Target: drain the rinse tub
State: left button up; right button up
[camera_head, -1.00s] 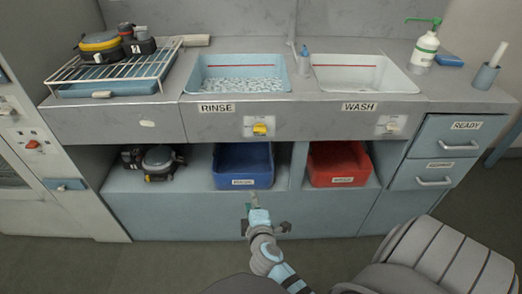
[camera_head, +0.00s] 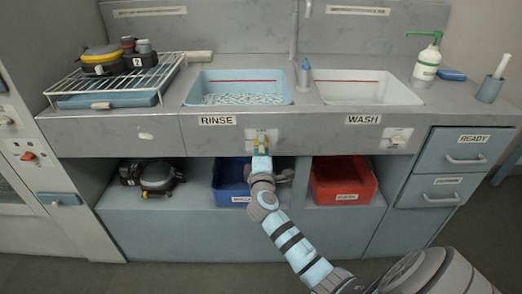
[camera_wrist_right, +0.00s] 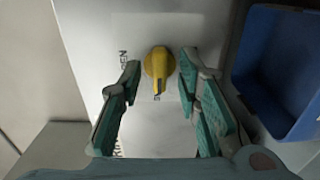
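The rinse tub (camera_head: 216,76) is a light blue basin in the counter, labelled RINSE, with a red line on its back wall and whitish, speckled contents. Its yellow knob (camera_wrist_right: 158,66) sits on a pale plate on the counter front, its dark-tipped pointer towards a partly hidden label beginning with S; letters "EN" show at one side. My right gripper (camera_head: 260,146) is at this knob in the head view. In the right wrist view its teal fingers are open, one on each side of the knob, with gaps visible. My left gripper is not in view.
The wash tub (camera_head: 365,93) is to the right with its own pale knob (camera_head: 397,137). Below are a blue bin (camera_head: 228,172) and a red bin (camera_head: 343,182). A drying rack (camera_head: 115,78) holding a mask set stands at left. Drawers (camera_head: 465,150) are at right.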

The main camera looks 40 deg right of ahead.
jog(key=shift+c, duration=0.3)
grip_shut()
